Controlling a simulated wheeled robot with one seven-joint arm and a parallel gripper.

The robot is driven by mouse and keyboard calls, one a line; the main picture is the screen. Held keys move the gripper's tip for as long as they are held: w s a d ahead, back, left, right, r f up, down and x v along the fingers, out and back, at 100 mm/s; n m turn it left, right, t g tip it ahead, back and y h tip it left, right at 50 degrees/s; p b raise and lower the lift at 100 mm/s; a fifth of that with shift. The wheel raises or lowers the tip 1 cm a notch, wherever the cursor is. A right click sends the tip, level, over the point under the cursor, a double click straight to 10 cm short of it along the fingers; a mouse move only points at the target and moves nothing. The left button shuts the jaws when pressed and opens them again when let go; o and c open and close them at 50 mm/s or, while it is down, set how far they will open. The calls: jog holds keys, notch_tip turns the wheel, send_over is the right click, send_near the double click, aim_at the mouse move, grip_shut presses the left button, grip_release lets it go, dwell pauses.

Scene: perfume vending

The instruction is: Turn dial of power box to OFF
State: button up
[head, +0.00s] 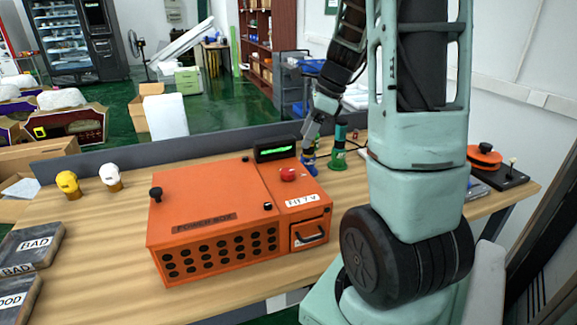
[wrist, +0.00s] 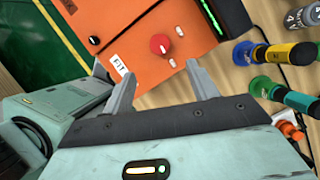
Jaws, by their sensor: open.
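The orange power box (head: 205,205) sits on the wooden table in the head view. Its red round dial (head: 288,174) is on the top right part, in front of a lit green display (head: 275,149). In the wrist view the red dial (wrist: 160,44) lies beyond the fingertips, roughly between their lines, with small white marks beside it. My gripper (wrist: 160,78) is open and empty, apart from the dial. In the head view my gripper (head: 312,130) hangs near the box's back right corner, partly hidden by my arm. The dial's exact setting cannot be read.
Upright tools with a blue base (head: 308,160) and a green base (head: 338,160) stand right of the box.

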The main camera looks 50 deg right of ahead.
aim_at(289, 171)
jog(key=x, duration=1.1)
jog(key=shift+c, duration=0.3)
jog(key=c, duration=0.9)
